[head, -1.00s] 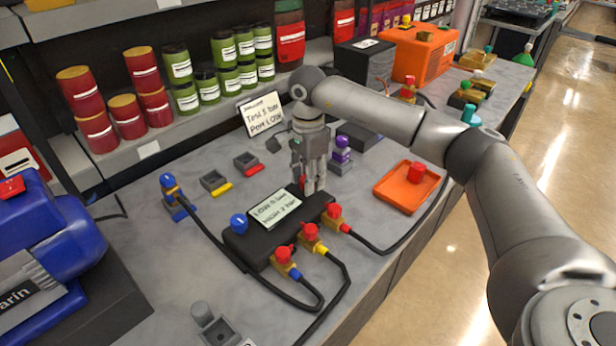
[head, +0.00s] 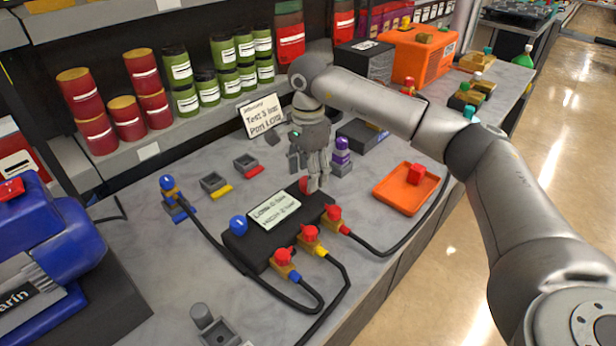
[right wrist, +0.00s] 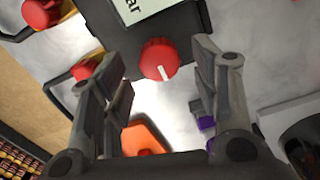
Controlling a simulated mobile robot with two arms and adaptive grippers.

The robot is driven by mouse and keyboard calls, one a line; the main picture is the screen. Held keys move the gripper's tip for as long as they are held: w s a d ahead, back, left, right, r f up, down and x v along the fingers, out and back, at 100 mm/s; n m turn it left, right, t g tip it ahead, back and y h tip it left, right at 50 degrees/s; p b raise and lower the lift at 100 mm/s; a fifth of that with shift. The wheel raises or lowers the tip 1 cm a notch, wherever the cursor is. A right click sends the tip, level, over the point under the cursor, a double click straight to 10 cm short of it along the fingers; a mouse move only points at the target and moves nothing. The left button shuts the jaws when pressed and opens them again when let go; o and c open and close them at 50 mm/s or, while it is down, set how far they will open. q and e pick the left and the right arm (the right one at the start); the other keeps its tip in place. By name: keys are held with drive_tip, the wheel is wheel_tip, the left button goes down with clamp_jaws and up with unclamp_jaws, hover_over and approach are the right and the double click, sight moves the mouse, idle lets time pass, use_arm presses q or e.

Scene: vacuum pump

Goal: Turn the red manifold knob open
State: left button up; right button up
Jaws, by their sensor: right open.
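The red manifold knob (head: 305,184) sits at the far right end of the black manifold block (head: 258,262). In the head view it is partly hidden by my right gripper (head: 317,186), whose fingers point down just over it. In the right wrist view the knob (right wrist: 158,58) lies between the two open fingers (right wrist: 155,72), with a gap on each side. A white pointer line on it runs towards its lower edge. I cannot tell whether the fingertips are level with the knob. My left gripper is not in view.
A blue knob (head: 238,225) and a label plate (head: 273,210) are on the manifold. Several red-handled valves (head: 333,215) with black hoses line its front. A purple-topped fitting (head: 342,152) stands close behind the gripper. An orange tray (head: 381,198) is to the right.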

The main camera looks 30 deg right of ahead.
wheel_tip(320, 180, up, 10)
idle(0.3)
drive_tip(key=shift+f, duration=0.1)
